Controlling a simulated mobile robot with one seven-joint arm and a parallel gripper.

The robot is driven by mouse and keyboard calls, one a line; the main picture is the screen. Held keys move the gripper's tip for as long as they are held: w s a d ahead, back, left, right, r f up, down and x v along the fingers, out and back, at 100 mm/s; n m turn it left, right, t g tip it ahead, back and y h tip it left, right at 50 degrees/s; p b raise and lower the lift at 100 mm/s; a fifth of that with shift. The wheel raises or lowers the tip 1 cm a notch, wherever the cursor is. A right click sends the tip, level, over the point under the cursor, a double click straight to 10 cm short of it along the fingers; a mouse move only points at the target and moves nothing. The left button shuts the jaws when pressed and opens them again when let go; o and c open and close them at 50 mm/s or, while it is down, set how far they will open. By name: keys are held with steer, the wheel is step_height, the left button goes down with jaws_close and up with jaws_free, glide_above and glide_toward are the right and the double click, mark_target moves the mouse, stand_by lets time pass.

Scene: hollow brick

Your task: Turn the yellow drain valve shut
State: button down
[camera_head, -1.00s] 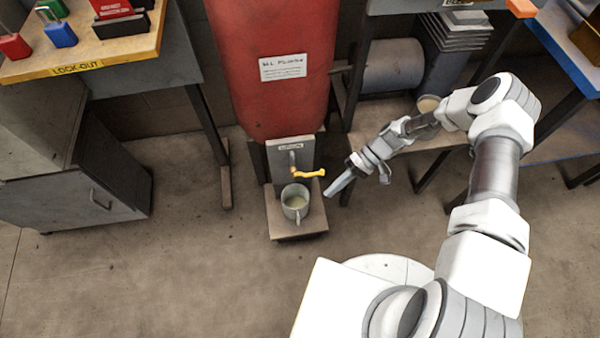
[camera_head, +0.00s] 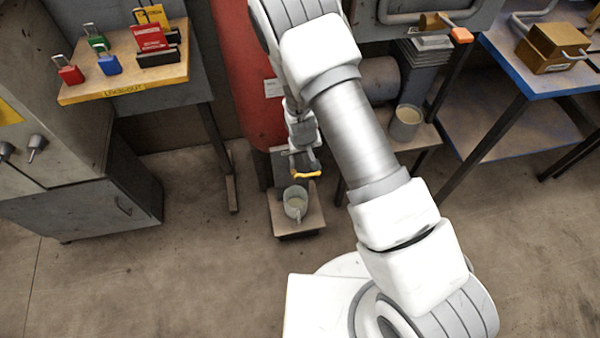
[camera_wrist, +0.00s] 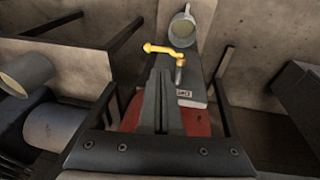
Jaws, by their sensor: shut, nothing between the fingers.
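The yellow drain valve handle (camera_head: 306,174) sits on a spout at the foot of the red tank (camera_head: 229,50), above a grey mug (camera_head: 295,205). In the wrist view the yellow handle (camera_wrist: 166,50) is a cranked lever just past my fingertips, running left from the metal spout. My gripper (camera_head: 307,170) is shut and empty, close to the handle on its tank side. In the wrist view my gripper (camera_wrist: 159,72) has its fingers together, pointing at the handle. I cannot tell whether they touch it. The mug (camera_wrist: 182,30) also shows there, with pale liquid inside.
The mug stands on a small wooden platform (camera_head: 300,228). A shelf with a bucket (camera_head: 405,122) is to the right. The floor in front is clear.

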mark_target(312, 174)
steer(key=b+x, duration=0.1)
steer(key=x, duration=0.3)
steer(key=b+x, duration=0.1)
steer(key=x, duration=0.4)
steer(key=b+x, duration=0.1)
steer(key=x, duration=0.3)
steer(key=shift+w+a+f+b, duration=0.15)
steer(key=shift+w+b, duration=0.2)
steer(key=shift+b, duration=0.05)
steer(key=shift+f, duration=0.1)
steer(key=shift+w+f+b, duration=0.1)
steer(key=shift+f+b, duration=0.45)
steer(key=shift+b, duration=0.15)
steer(key=shift+d+f+b, duration=0.15)
steer(key=shift+d+b, duration=0.2)
steer(key=shift+b, duration=0.1)
